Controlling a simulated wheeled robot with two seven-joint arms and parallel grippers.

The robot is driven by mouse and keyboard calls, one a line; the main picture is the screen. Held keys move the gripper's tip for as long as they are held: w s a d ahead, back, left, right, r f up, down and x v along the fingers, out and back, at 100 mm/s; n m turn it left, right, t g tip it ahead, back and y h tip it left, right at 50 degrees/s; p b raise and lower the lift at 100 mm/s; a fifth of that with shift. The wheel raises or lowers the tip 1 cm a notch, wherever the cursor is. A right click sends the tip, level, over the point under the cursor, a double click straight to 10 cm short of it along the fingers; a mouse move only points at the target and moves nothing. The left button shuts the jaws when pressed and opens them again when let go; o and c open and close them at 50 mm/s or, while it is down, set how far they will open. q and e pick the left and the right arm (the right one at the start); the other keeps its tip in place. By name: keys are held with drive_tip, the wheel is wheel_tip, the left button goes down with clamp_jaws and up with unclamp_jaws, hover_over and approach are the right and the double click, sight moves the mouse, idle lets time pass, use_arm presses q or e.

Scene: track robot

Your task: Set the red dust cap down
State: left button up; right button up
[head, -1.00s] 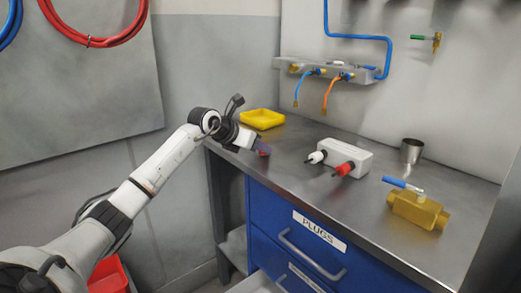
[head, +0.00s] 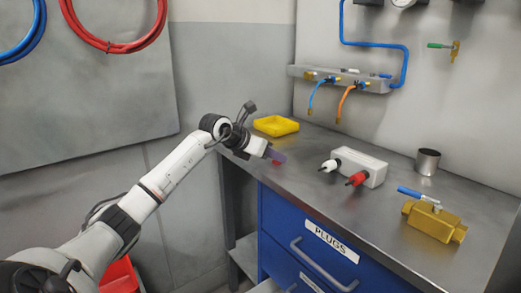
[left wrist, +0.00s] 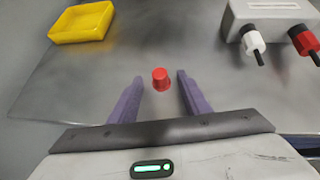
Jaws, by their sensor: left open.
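The red dust cap (left wrist: 160,79) stands upright on the grey metal bench top (left wrist: 110,85). In the left wrist view it sits between the tips of my left gripper's purple fingers (left wrist: 160,84), with a gap on each side. The left gripper is open and holds nothing. My right gripper is in neither view.
A yellow tray (head: 276,131) lies behind the gripper. To the right are a white block (head: 366,161) with white and red plugs, a metal cup (head: 427,161) and a brass valve (head: 434,222) with a blue handle. The bench's front edge is close to the gripper.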

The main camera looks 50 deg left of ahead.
use_arm(q)
drive_tip(key=b+v, duration=0.2)
drive_tip(key=v, duration=0.8)
drive_tip(key=shift+s+r, duration=0.3)
